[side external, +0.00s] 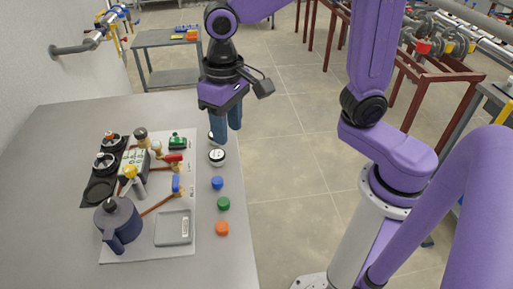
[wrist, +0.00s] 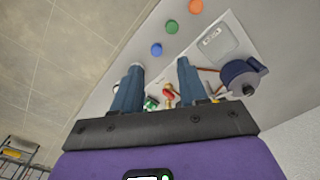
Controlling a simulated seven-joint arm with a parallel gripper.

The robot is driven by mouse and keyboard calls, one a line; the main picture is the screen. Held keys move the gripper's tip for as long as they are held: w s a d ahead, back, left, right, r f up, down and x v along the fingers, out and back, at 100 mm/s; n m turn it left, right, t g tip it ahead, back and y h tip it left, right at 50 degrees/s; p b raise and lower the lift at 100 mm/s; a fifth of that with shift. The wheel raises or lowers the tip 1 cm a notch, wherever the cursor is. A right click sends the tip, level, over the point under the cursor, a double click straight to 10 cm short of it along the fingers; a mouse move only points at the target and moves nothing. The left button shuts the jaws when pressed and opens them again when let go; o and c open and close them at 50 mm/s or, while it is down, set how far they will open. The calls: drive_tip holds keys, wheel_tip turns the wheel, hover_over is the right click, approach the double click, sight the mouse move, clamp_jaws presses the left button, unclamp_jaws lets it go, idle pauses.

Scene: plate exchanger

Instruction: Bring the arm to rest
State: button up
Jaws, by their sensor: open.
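My gripper (side external: 228,138) hangs fingers-down above the right edge of the grey table, near the far end of the white mat. In the wrist view my gripper (wrist: 158,78) shows two blue fingers spread apart with nothing held between them. In the side view the fingers overlap, and one hides part of a small round item behind it. A white round item with a dark top (side external: 217,155) sits on the table just below the fingertips; I cannot tell the exact height gap.
The table (side external: 60,150) carries a mat with a dark blue pot (side external: 118,222), a grey scale (side external: 173,228), valves and gauges. Blue (side external: 217,183), green (side external: 223,204) and orange (side external: 222,228) discs line its right edge. Floor lies open to the right; another workbench (side external: 165,40) stands behind.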

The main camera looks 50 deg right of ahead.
drive_tip(key=s+d+f+n, duration=0.3)
drive_tip(key=s+d+n, duration=0.8)
drive_tip(key=s, duration=0.5)
drive_tip(key=shift+d, duration=0.55)
drive_tip(key=shift+w, duration=0.1)
idle(0.7)
